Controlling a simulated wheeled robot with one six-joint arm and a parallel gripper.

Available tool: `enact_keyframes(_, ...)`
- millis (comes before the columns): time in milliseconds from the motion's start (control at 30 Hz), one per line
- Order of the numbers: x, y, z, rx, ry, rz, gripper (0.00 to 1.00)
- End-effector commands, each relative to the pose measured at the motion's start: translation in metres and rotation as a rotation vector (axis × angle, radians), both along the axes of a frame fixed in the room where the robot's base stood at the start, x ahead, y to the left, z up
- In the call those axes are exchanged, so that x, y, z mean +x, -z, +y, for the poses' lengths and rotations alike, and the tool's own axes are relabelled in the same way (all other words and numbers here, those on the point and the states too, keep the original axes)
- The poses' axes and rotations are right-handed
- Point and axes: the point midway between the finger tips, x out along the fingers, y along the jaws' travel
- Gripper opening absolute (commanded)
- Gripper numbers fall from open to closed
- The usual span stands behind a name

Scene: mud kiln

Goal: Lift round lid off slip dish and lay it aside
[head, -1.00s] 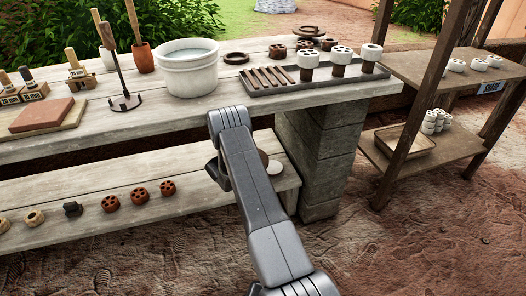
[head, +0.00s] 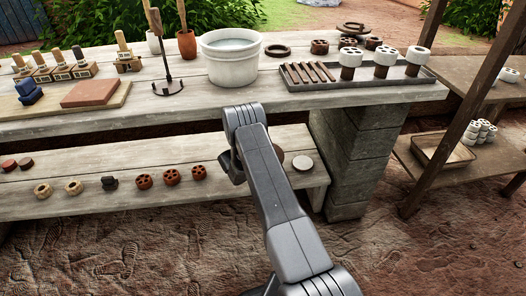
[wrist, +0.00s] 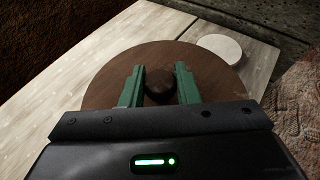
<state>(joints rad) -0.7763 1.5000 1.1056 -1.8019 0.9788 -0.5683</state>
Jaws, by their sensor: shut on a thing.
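The round brown lid (wrist: 112,85) fills the middle of the wrist view, with a dark round knob (wrist: 158,86) at its centre. My gripper (wrist: 160,70) has its two green fingers on either side of the knob, shut on it. The lid hides whatever is beneath it, so I cannot see the slip dish or tell whether the two touch. My fingertips are hidden there.
A pale round disc (head: 303,162) lies on the shelf right of the lid; it also shows in the wrist view (wrist: 220,47). A block pillar (head: 350,170) stands further right. Several small clay pieces (head: 144,181) lie to the left. The bench top (head: 130,125) overhangs behind.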

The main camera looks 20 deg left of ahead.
Motion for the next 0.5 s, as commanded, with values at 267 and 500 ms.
enact_keyframes(267,0.0,-0.01,0.0,0.001,-0.001,-0.001,0.1)
enact_keyframes(500,0.0,-0.025,0.0,0.002,0.0,-0.002,0.1)
